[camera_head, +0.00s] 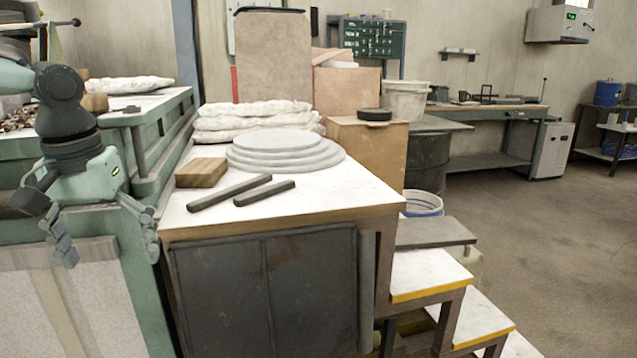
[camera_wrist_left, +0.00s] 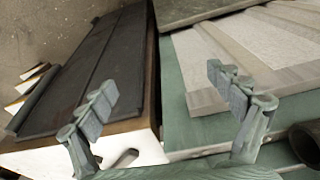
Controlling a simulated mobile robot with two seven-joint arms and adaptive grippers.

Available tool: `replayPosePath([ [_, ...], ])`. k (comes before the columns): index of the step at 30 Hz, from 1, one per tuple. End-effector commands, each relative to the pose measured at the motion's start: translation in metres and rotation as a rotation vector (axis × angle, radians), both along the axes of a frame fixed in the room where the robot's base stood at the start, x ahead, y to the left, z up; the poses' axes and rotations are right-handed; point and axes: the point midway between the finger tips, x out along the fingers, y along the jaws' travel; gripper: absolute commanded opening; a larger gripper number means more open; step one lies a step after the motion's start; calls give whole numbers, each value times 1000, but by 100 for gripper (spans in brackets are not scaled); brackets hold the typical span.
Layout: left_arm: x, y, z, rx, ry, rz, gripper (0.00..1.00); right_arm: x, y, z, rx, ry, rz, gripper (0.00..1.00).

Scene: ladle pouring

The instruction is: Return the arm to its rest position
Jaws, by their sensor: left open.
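My left gripper (camera_head: 107,228) hangs at the left of the head view, fingers spread wide and pointing down. It is empty, in front of the green bench and to the left of the white-topped table. In the left wrist view my left gripper (camera_wrist_left: 165,105) shows its two fingers far apart with nothing between them. Below it lie the table's dark side panel and the green bench's side. My right gripper is in neither view.
A white-topped table (camera_head: 350,188) holds a wooden block (camera_head: 201,172), two dark bars (camera_head: 229,192), stacked round slabs (camera_head: 285,150) and white sacks (camera_head: 250,115). A green bench (camera_head: 165,120) stands at left. Steps (camera_head: 428,273) descend at right. The floor (camera_head: 560,220) beyond is clear.

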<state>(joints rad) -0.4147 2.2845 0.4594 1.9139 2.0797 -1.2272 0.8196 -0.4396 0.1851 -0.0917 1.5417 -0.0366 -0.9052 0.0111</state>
Motion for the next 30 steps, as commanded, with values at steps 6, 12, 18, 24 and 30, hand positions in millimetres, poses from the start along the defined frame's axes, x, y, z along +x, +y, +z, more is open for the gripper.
replayPosePath([
  [6, 0, -17, -42, 1, 5, -29, 91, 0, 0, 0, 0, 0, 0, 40],
  [12, 0, -21, -73, 0, 4, -36, 91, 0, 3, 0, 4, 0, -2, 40],
  [18, 2, -17, -88, -1, 2, -27, 91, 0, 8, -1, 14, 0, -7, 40],
  [24, 2, -16, -91, -1, 0, -27, 91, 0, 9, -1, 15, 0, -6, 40],
  [30, 2, -16, -91, -1, 1, -26, 91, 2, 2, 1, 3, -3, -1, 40],
])
